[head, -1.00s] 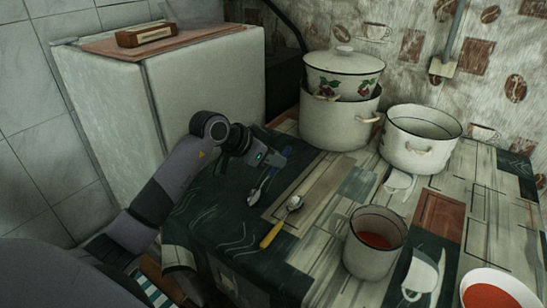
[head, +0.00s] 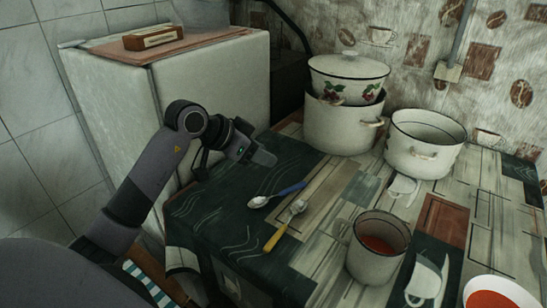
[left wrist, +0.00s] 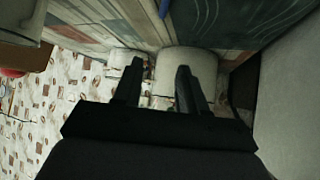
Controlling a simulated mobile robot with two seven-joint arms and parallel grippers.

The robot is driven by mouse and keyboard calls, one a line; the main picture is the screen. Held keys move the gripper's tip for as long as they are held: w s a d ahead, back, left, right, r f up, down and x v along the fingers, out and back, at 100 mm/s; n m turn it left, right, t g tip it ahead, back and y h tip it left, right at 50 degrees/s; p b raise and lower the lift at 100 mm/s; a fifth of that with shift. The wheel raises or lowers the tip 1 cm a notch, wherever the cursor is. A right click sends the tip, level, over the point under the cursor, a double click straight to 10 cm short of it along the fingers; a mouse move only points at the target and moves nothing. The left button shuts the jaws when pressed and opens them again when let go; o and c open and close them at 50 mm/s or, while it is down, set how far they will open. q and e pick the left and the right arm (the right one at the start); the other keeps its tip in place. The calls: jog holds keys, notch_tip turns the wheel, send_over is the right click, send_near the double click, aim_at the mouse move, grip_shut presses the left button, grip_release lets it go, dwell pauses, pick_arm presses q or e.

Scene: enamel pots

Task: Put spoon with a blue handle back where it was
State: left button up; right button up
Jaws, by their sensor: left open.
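The spoon with a blue handle (head: 280,195) lies on the dark part of the patterned tablecloth, its bowl to the left and its handle pointing right and slightly back. A spoon with a yellow handle (head: 284,226) lies close beside it, its bowl near the blue handle. My left gripper (head: 264,158) is above the table's back left part, behind the blue-handled spoon and apart from it. In the left wrist view its two fingers (left wrist: 158,88) are spread with nothing between them. A blue strip at that view's top edge looks like the spoon's handle (left wrist: 163,8). My right gripper is not seen.
A large pot (head: 342,122) with a lidded pot (head: 347,78) on it stands at the back. An open white pot (head: 425,145) is to its right. A mug with red contents (head: 377,249) stands at the front. The fridge (head: 170,105) is left of the table.

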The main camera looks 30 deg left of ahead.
pick_arm(q)
jog(key=v, duration=0.5)
jog(key=shift+s+r, duration=0.2)
jog(key=shift+r, duration=0.05)
dwell(0.3)
